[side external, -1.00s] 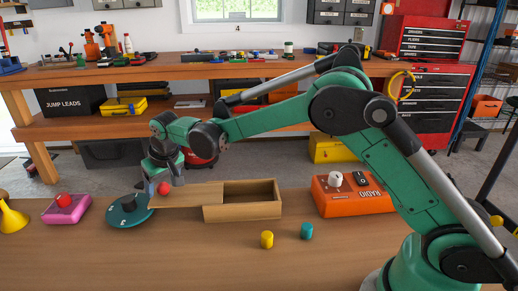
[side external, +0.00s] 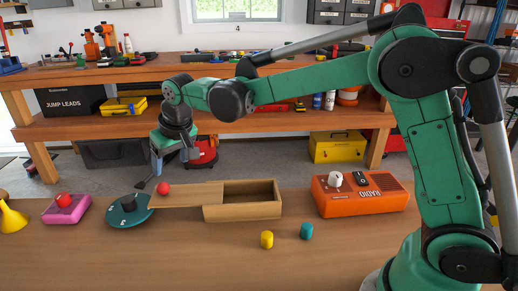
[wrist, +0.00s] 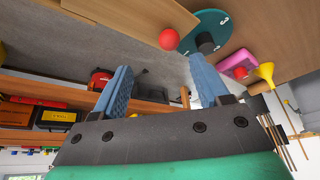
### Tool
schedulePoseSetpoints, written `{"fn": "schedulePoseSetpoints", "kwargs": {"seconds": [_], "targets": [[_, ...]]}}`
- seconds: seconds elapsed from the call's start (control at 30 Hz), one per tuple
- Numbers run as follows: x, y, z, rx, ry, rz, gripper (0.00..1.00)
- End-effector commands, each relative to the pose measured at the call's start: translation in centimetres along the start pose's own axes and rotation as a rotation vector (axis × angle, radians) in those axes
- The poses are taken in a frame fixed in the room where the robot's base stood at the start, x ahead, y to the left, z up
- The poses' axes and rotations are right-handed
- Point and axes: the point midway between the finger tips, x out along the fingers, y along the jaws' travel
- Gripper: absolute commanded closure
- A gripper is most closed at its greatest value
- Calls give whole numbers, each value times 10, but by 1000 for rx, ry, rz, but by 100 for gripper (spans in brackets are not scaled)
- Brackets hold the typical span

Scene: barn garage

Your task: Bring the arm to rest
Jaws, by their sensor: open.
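My gripper (side external: 164,170) is open and empty in the side external view. It hangs in the air at the far side of the wooden table (side external: 180,255), above and behind the wooden box's lid (side external: 185,195). In the wrist view its two blue fingers (wrist: 162,88) stand apart with nothing between them. A red ball-shaped knob (side external: 163,188) sits on the lid, apart from the fingers; it also shows in the wrist view (wrist: 169,39).
A workbench (side external: 215,128) stands behind.

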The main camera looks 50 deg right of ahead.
Motion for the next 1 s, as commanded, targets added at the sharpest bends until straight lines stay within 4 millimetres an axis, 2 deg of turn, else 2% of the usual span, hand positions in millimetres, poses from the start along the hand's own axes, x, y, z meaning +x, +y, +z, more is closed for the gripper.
{"fn": "schedulePoseSetpoints", "kwargs": {"seconds": [0.03,0.2,0.4,0.6,0.7,0.83,1.0], "targets": [[-14,8,7,4,12,-1,31],[-56,32,42,3,62,-6,31],[-85,54,98,2,124,-5,31],[-89,68,148,2,176,0,31],[-87,71,163,1,194,3,31],[-85,73,172,0,204,5,31],[-84,73,173,0,206,5,31]]}}
